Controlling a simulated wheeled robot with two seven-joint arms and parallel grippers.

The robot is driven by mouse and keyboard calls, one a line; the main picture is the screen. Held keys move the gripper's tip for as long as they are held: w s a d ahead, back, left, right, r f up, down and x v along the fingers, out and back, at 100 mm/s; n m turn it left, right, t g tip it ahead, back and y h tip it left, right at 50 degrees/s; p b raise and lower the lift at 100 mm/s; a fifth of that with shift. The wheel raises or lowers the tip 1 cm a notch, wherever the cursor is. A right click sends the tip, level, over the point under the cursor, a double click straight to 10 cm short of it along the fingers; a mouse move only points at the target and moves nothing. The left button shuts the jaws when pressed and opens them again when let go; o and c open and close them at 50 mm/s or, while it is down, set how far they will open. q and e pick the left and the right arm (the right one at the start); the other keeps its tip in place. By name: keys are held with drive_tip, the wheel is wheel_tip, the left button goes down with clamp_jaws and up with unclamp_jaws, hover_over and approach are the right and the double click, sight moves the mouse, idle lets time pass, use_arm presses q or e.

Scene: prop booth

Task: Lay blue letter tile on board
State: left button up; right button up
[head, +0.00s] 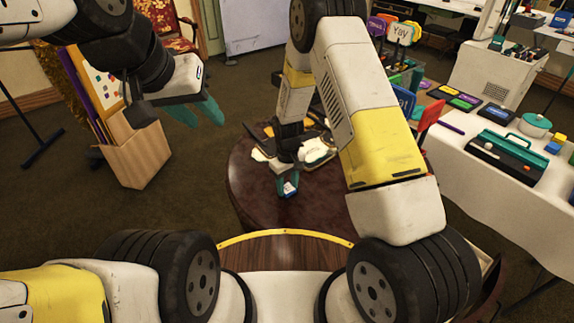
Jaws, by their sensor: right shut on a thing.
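My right gripper (288,186) reaches down over the dark round table (325,205). Its teal fingers are shut on a small blue letter tile (290,189) with a pale mark on it. The fingers hide part of the tile, and I cannot tell whether it touches the table. My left gripper (197,112) is at the upper left, away from the table. Its two teal fingers are apart with nothing between them. I cannot clearly make out the board; my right arm covers part of the table.
Dark and cream flat items (318,153) lie on the round table behind my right gripper. A wooden bin (135,155) stands on the left. A white-covered table (470,180) on the right holds a teal-and-black case (508,155). Floor between bin and round table is clear.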

drive_tip(key=o, duration=1.3)
drive_tip(key=shift+f, duration=0.1)
